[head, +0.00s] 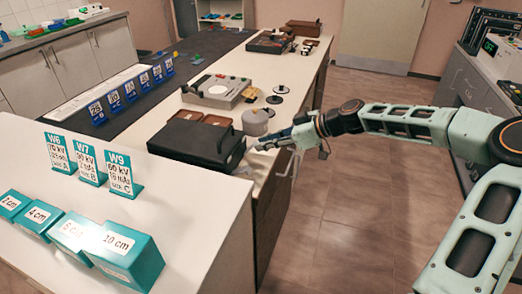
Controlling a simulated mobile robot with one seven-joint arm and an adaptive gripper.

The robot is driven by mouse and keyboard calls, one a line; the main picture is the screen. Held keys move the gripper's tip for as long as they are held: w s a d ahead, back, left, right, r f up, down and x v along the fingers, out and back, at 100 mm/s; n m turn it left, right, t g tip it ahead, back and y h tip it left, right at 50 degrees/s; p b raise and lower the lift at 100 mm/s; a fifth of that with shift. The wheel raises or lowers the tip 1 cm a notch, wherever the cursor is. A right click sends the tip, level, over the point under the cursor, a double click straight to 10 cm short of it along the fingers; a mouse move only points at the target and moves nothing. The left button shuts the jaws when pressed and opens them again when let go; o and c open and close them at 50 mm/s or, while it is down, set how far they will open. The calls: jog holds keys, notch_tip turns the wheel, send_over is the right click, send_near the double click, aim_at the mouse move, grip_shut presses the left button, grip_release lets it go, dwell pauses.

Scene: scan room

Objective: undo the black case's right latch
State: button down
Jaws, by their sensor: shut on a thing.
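The black case (188,141) lies shut-looking on the white bench, with a dark handle (222,138) standing at its right end. My gripper (260,146) is low at the bench's right edge, beside the case's right end. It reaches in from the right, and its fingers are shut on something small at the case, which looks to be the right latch. The latch itself is too small and too covered by the fingers to make out clearly.
A grey pot (256,122) stands just behind my gripper. A grey device (218,91) and black discs (276,99) are farther back. Sign cards (90,166) and teal blocks (122,254) stand on the near counter (190,225). The floor (335,215) right of the bench is clear.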

jog(key=f+y+b, duration=0.1)
jog(key=b, duration=0.1)
jog(key=d+f+t+y+b, duration=0.1)
jog(key=b, duration=0.2)
jog(key=shift+s+d+f+y+b, duration=0.1)
jog(key=shift+s+f+y+b, duration=0.1)
jog(key=shift+f+y+b, duration=0.1)
jog(key=shift+d+f+y+b, duration=0.1)
jog(key=shift+y+b, duration=0.2)
jog(key=shift+b, duration=0.45)
jog(key=shift+s, duration=0.1)
jog(key=c, duration=1.8)
grip_release()
jog(key=v, duration=1.2)
jog(key=shift+f, duration=0.2)
